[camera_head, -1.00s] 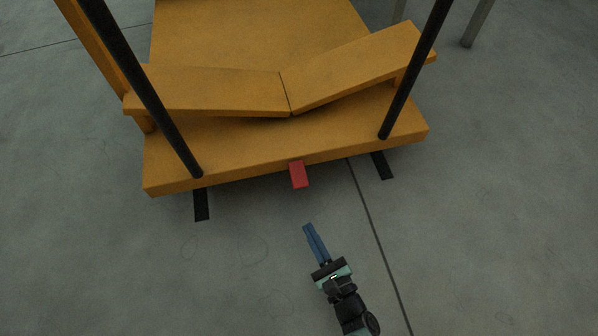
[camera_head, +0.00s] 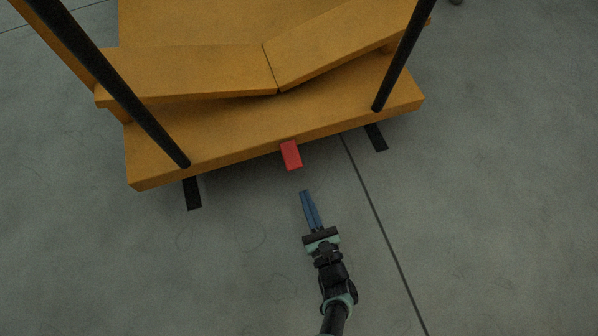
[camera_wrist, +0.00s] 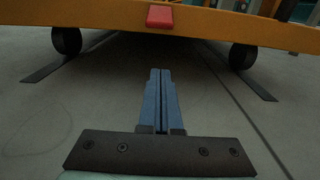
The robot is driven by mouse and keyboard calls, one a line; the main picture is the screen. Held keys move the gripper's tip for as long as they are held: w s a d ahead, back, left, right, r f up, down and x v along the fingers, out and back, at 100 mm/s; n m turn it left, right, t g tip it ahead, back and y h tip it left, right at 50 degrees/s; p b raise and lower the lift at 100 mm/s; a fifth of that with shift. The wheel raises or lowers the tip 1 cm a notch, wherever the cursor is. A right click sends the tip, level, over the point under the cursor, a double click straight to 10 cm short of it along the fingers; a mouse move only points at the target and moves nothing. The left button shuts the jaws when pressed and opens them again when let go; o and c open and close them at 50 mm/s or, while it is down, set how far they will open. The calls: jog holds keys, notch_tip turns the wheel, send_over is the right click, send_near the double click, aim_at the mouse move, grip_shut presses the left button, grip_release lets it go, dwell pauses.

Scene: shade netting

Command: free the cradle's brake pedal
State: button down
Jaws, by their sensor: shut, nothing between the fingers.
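The cradle (camera_head: 220,138) is a large orange frame with a shallow V-shaped top and two black upright poles. Its red brake pedal (camera_head: 291,155) sticks out from the middle of the near edge. In the wrist view the pedal (camera_wrist: 160,16) is at the top centre, on the orange beam, with wheels behind on both sides. My gripper (camera_head: 305,192) has blue fingers that are shut and empty. It is just in front of the pedal, apart from it, pointing toward it. In the wrist view the closed fingertips (camera_wrist: 160,71) lie below the pedal in the picture.
Black strips lie on the floor at the cradle's left (camera_head: 192,194) and right (camera_head: 376,138) wheels. A dark floor line (camera_head: 372,210) runs past my gripper's right side. The grey floor around my arm is clear.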

aim_at(291, 156)
jog(key=b+x, duration=0.1)
jog(key=x, duration=0.3)
jog(key=b+x, duration=0.1)
jog(key=x, duration=0.2)
jog(key=shift+w+a+f+b, duration=0.2)
jog(key=shift+w+b, duration=0.1)
jog(key=shift+w, duration=0.1)
jog(key=shift+s+d+r+p, duration=0.15)
jog(key=shift+s+r+p, duration=0.15)
jog(key=shift+r, duration=0.05)
jog(key=shift+s+d+r, duration=0.1)
jog(key=shift+s+r, duration=0.15)
jog(key=shift+r, duration=0.6)
jog(key=shift+s+d+r, duration=0.1)
jog(key=shift+s+r, duration=0.15)
jog(key=shift+r, duration=0.6)
jog(key=shift+r+p, duration=0.15)
jog(key=shift+p, duration=0.15)
jog(key=g+p, duration=0.1)
jog(key=p, duration=0.1)
jog(key=shift+s+r+h+p, duration=0.1)
jog(key=shift+r+h+p, duration=0.1)
jog(key=shift+h+p, duration=0.1)
